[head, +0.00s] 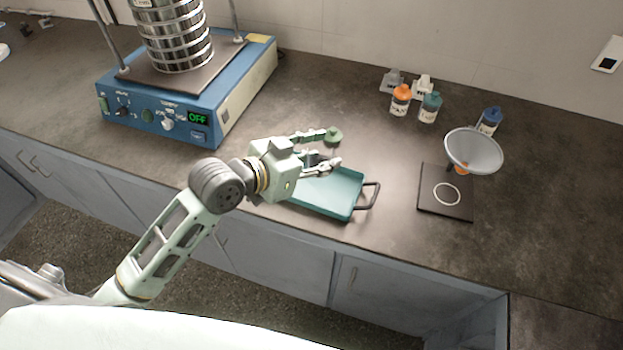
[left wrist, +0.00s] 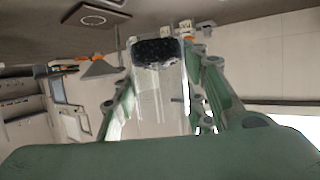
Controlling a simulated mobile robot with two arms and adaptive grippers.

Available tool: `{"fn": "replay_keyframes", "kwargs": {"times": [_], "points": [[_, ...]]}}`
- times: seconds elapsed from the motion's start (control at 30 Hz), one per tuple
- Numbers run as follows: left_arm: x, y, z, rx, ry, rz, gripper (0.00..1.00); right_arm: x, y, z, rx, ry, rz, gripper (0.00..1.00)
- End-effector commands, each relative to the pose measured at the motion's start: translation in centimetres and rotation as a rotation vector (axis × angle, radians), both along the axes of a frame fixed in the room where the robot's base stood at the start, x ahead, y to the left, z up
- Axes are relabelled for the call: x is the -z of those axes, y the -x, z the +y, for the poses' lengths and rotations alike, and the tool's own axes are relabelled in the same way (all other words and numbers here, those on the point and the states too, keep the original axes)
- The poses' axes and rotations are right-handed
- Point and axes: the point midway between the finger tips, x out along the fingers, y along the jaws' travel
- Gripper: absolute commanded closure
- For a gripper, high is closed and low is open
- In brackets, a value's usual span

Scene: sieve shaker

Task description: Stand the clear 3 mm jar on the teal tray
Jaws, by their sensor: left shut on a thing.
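The teal tray (head: 342,205), with a dark handle on its right, lies on the bench in the head view. My left gripper (head: 328,150) is over the tray's back part. In the left wrist view the clear jar (left wrist: 160,98), with dark contents (left wrist: 158,52) at one end, sits between the green fingers of my left gripper (left wrist: 160,90), which is shut on it. In the head view the fingers mostly hide the jar. I cannot tell whether the jar touches the tray, and its label is not readable. My right gripper is not in view.
A blue sieve shaker (head: 180,118) with a sieve stack (head: 178,38) stands at left, its display reading OFF. A funnel (head: 473,150) stands above a dark plate (head: 432,203) at right. Orange (head: 400,100), green (head: 430,108) and blue-capped (head: 489,121) jars stand behind. The far right bench is clear.

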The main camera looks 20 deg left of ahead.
Motion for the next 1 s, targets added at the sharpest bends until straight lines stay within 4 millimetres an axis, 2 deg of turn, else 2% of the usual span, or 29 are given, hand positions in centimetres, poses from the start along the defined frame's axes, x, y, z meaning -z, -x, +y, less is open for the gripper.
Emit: {"fn": "replay_keyframes", "kwargs": {"times": [0.1, 0.27, 0.37, 0.6, 0.77, 1.0], "points": [[0.4, -1.9, -1.5, -0.065, -0.009, -0.008, 0.88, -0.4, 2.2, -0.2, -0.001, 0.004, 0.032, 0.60], [1.4, -3.4, -3.7, -0.121, -0.014, -0.010, 0.88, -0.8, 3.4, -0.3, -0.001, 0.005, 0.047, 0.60], [2.0, -3.5, -4.9, -0.118, -0.013, -0.010, 0.88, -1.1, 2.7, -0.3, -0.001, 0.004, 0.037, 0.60], [3.4, -2.7, -6.6, -0.080, -0.008, -0.005, 0.88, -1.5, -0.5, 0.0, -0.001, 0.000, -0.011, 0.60], [4.5, -3.0, -5.5, -0.076, -0.010, -0.001, 0.88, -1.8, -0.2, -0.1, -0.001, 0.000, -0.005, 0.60], [7.7, -4.8, -0.4, -0.078, -0.010, 0.000, 0.88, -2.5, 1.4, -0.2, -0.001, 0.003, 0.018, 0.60]]}}
